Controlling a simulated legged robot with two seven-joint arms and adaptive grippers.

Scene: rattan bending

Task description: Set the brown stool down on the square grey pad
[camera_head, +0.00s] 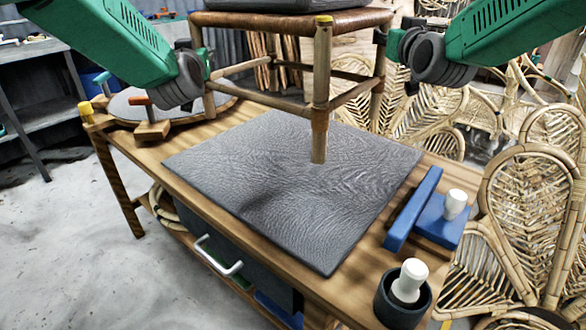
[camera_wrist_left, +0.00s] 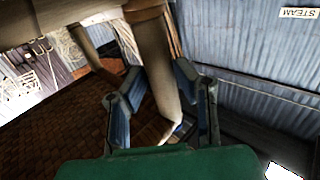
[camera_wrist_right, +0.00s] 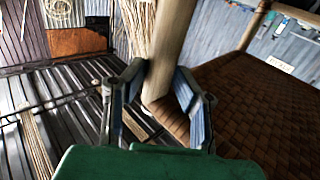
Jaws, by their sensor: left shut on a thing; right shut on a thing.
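The brown stool (camera_head: 321,85) hangs over the square grey pad (camera_head: 230,170) in the head view, with its woven seat at the top edge. Its nearest leg points down at the pad's far half; I cannot tell whether its foot touches. A soft dark patch like a shadow lies on the pad nearer me. My left gripper (camera_head: 202,62) is shut on a stool leg at the left; the leg also shows between its fingers in the left wrist view (camera_wrist_left: 158,65). My right gripper (camera_head: 386,45) is shut on a leg at the right, seen in the right wrist view (camera_wrist_right: 168,45).
The pad lies on a wooden table (camera_head: 140,158). Right of it are a blue block tool (camera_head: 414,210) and a dark cup (camera_head: 403,300) with a white-handled thing. At the left is a round board (camera_head: 130,108) with a wooden clamp (camera_head: 152,131). Rattan frames (camera_head: 530,200) stand behind right.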

